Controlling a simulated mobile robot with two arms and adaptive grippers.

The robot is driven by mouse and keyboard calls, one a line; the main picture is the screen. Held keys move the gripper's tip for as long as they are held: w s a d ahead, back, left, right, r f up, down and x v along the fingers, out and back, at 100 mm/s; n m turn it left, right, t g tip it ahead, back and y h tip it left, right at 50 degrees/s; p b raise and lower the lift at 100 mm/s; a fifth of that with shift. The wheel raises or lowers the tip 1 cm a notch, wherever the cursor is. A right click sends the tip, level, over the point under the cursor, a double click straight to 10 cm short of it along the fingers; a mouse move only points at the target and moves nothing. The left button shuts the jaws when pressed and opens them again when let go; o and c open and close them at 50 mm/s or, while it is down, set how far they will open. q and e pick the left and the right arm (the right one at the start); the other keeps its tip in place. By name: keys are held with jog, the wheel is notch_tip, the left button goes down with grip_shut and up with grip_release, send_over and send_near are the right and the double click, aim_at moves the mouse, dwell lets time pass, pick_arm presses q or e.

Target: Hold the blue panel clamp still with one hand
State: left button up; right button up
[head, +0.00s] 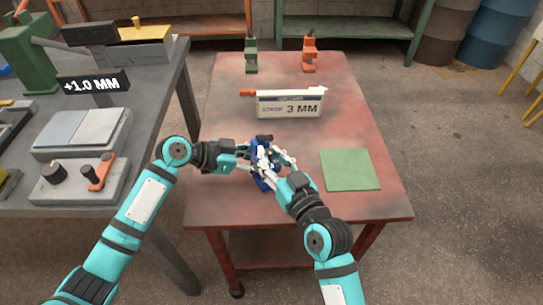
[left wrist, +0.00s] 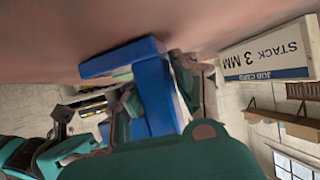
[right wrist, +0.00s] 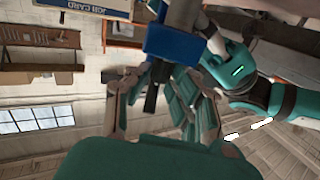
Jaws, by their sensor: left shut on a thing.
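The blue panel clamp (head: 267,181) stands near the front middle of the red table, largely hidden by both grippers in the head view. In the left wrist view the blue clamp (left wrist: 153,92) lies between the fingers. My left gripper (head: 255,158) comes from the left and is shut on the clamp. My right gripper (head: 280,163) is beside the clamp on its right, with its fingers apart. In the right wrist view the clamp's blue body (right wrist: 175,43) is beyond the spread fingers, with a dark part hanging in the picture between them.
A job card block reading "STACK 3 MM" (head: 290,106) stands behind the grippers. A green clamp (head: 251,56) and an orange clamp (head: 310,52) stand at the back. A green square (head: 350,170) lies to the right. A grey bench (head: 150,105) with tools is at left.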

jog(key=o, duration=0.5)
jog(key=shift+c, duration=0.2)
jog(key=v, duration=1.2)
jog(key=shift+f, duration=0.1)
